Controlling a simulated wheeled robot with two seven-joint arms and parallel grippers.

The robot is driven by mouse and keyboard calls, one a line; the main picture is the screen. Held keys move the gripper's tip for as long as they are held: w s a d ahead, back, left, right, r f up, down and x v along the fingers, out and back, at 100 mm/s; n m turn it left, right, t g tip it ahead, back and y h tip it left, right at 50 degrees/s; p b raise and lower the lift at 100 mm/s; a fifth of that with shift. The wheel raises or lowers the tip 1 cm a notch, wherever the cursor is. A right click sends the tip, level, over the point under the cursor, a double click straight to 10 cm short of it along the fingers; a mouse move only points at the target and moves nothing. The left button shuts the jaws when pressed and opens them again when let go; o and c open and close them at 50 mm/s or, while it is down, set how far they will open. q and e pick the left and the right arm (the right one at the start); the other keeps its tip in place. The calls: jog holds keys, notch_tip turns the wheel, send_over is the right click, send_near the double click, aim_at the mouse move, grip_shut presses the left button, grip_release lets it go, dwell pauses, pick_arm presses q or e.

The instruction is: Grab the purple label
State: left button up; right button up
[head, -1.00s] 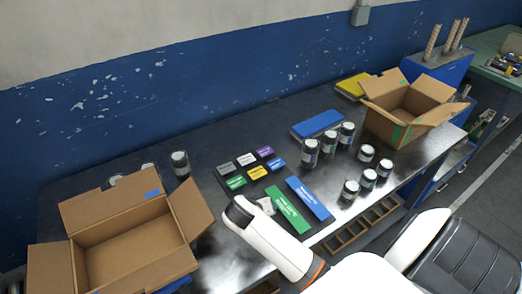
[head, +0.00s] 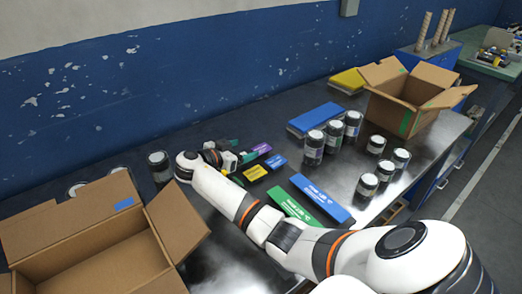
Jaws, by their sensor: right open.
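The purple label (head: 262,149) lies flat at the back right of the group of small labels on the dark table. My right arm reaches in from the lower right across the table. My right gripper (head: 231,160) is open, low over the back left of the label group, just left of the purple label and apart from it. The gripper and wrist hide the grey and black labels. The yellow label (head: 255,173) and the small blue label (head: 276,161) show in front of the purple one. My left gripper is not in view.
A large green label (head: 292,206) and a large blue label (head: 322,198) lie nearer the front. Several jars (head: 333,135) stand to the right beside a blue pad (head: 314,117). Open cardboard boxes stand at the left (head: 90,250) and the back right (head: 410,92).

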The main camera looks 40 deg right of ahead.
aim_at(259, 150)
jog(key=d+f, duration=0.1)
jog(key=f, duration=0.2)
jog(key=shift+w+d, duration=0.15)
jog(key=shift+d, duration=0.25)
jog(key=shift+p+x, duration=0.45)
jog(key=shift+x, duration=2.35)
jog(key=shift+f, duration=0.1)
jog(key=c, duration=1.1)
